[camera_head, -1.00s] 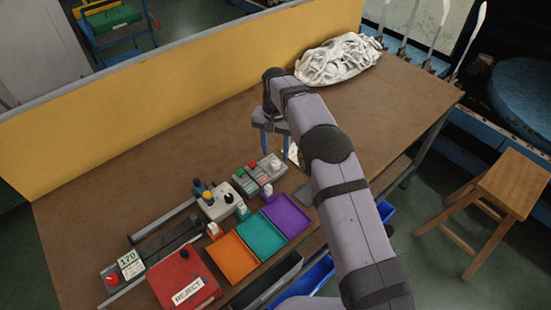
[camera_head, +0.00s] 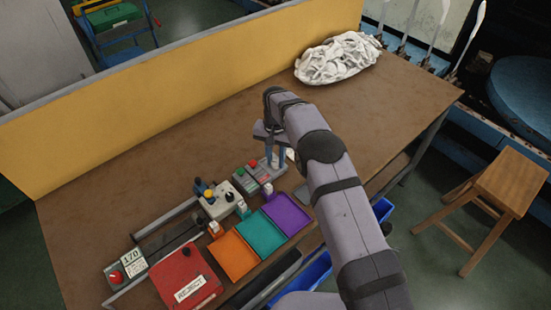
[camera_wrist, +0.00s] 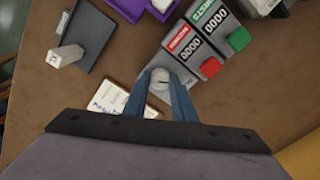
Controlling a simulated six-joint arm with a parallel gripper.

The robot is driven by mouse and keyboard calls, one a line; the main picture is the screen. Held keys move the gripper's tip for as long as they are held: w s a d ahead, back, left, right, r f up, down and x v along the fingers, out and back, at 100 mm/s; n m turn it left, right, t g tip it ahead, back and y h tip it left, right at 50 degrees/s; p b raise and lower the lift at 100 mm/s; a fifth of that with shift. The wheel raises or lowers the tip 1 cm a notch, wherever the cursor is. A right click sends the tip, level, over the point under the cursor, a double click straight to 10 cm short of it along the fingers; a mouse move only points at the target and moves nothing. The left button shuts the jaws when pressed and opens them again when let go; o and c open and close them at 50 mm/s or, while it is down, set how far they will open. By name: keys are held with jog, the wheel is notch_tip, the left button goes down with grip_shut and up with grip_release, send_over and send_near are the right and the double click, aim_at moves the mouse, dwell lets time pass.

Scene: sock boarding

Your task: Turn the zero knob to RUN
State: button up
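The white zero knob (camera_wrist: 158,80) sits at the end of the counter box, beside its red-labelled counter. In the wrist view my gripper (camera_wrist: 161,82) has its two blue fingers on either side of this knob, apart from each other. I cannot tell whether they touch it. In the head view my gripper (camera_head: 274,152) points down over the same end of the counter box (camera_head: 259,174), and its fingers partly hide the knob. Any RUN marking is not readable.
The counter box has a red button (camera_wrist: 210,68) and a green button (camera_wrist: 238,39). A written card (camera_wrist: 118,99) lies close to the fingers. A dark plate with a white block (camera_wrist: 66,56) is at left. Purple (camera_head: 287,213), teal (camera_head: 261,234) and orange (camera_head: 234,256) trays lie nearby.

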aim_at(276, 162)
jog(key=shift+f+n+b, duration=0.1)
jog(key=shift+n+b, duration=0.35)
jog(key=shift+n, duration=0.05)
jog(key=shift+n+b, duration=0.3)
jog(key=shift+n, duration=0.7)
jog(key=o, duration=1)
jog(key=shift+o, duration=0.2)
jog(key=shift+r, duration=0.25)
jog(key=shift+r+b, duration=1.05)
jog(key=shift+r, duration=2.55)
